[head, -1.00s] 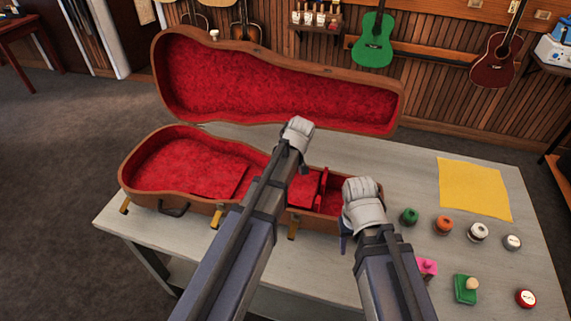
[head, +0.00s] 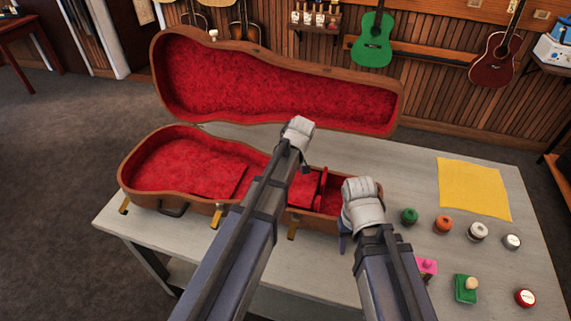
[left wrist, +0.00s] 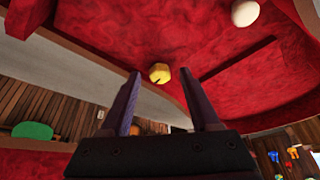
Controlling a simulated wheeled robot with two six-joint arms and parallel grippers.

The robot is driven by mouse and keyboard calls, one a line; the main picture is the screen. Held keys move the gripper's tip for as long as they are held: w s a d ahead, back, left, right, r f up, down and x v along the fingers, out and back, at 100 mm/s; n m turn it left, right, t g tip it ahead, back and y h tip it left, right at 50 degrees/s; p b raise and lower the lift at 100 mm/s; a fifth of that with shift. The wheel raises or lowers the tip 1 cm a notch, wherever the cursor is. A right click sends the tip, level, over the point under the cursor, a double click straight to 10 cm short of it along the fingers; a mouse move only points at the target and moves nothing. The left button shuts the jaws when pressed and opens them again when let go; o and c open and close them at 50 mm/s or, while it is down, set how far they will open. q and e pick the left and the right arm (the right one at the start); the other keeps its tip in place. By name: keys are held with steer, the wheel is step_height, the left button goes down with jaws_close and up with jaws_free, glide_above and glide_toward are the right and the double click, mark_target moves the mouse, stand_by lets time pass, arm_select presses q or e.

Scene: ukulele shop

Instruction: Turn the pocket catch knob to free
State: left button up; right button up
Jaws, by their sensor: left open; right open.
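A round yellow knob (left wrist: 160,73) with a dark mark on its face shows in the left wrist view, in front of red lining. I take it to be the pocket catch knob; my left arm seems to hide it in the head view. My left gripper (left wrist: 161,78) is open, with the knob showing between its fingertips; I cannot tell whether they touch it. In the head view the left arm reaches over the open brown case (head: 150,204). My right gripper (head: 343,243) is open at the case's right end, its fingers mostly hidden by its own housing.
The raised lid (head: 270,85) stands behind the case. On the grey table (head: 420,300) to the right lie a yellow cloth (head: 474,188), several small round items, a pink item (head: 427,266) and a green block (head: 465,290). A pale round thing (left wrist: 245,12) shows in the left wrist view.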

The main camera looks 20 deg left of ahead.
arm_select(q)
steer(key=shift+r, duration=0.15)
steer(key=p+v, duration=0.7)
steer(key=shift+r, duration=0.2)
steer(key=shift+s+d, duration=0.1)
stand_by(0.3)
steer(key=s+d+f+m, duration=0.1)
steer(key=s+d+m, duration=0.1)
steer(key=s, duration=0.2)
steer(key=s+d+f+m+g+b, duration=0.1)
steer(key=s+d+m, duration=0.1)
steer(key=s, duration=0.2)
steer(key=s+d+f+m+h+b, duration=0.1)
steer(key=s+d+m, duration=0.1)
steer(key=s, duration=0.2)
steer(key=shift+d+f+g, duration=0.2)
steer(key=shift+d+g, duration=0.1)
steer(key=shift+g, duration=0.1)
steer(key=s+d+f+m+g+b, duration=0.1)
steer(key=s+d+m, duration=0.3)
steer(key=s, duration=0.5)
steer(key=m, duration=0.2)
steer(key=shift+s+f+m+g+h, duration=0.3)
steer(key=shift+s+h, duration=0.05)
steer(key=shift+h, duration=0.05)
